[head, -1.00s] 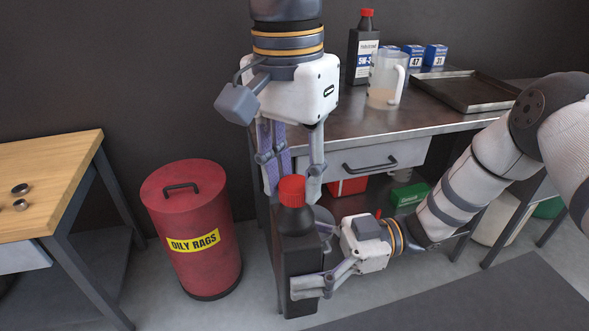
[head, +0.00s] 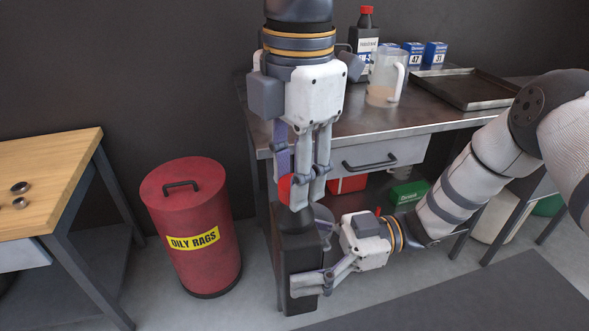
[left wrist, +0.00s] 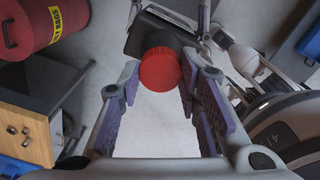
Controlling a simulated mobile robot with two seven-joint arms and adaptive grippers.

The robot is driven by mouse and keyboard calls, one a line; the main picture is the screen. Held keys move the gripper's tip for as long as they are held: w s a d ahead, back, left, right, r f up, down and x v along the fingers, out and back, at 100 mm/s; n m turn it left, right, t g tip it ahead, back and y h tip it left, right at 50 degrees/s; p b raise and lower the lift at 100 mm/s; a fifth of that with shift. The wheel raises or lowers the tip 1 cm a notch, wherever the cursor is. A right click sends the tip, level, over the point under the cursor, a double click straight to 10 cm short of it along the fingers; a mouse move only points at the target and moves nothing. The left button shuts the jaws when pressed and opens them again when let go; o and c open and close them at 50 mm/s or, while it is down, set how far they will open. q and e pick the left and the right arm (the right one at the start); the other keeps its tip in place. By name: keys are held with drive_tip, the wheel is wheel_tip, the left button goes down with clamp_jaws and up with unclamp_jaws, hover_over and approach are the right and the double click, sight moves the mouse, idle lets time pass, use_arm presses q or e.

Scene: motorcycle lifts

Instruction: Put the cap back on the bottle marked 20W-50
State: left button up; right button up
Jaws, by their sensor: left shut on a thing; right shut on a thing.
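The black bottle (head: 294,250) stands upright in front of the workbench; no 20W-50 marking shows on its visible sides. My right gripper (head: 316,252) is shut on the bottle's body from the right. The red cap (head: 284,188) is at the bottle's top, partly hidden by the fingers of my left gripper (head: 300,196). My left gripper points down from above and is shut on the cap. In the left wrist view the cap (left wrist: 160,70) sits between the fingers, in line with the bottle (left wrist: 147,36). The neck is hidden, so I cannot tell how the threads sit.
On the workbench (head: 345,128) stand another black bottle with a red cap (head: 366,38), a clear jug (head: 383,80), blue boxes (head: 424,53) and a dark tray (head: 468,88). A red oily rags bin (head: 194,225) stands left. A wooden table (head: 45,180) is far left.

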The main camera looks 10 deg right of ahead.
use_arm(q)
drive_tip(key=shift+r+m, duration=0.1)
drive_tip(key=shift+m, duration=0.2)
drive_tip(key=o, duration=0.7)
drive_tip(key=shift+r, duration=2.25)
drive_tip(key=shift+c, duration=0.4)
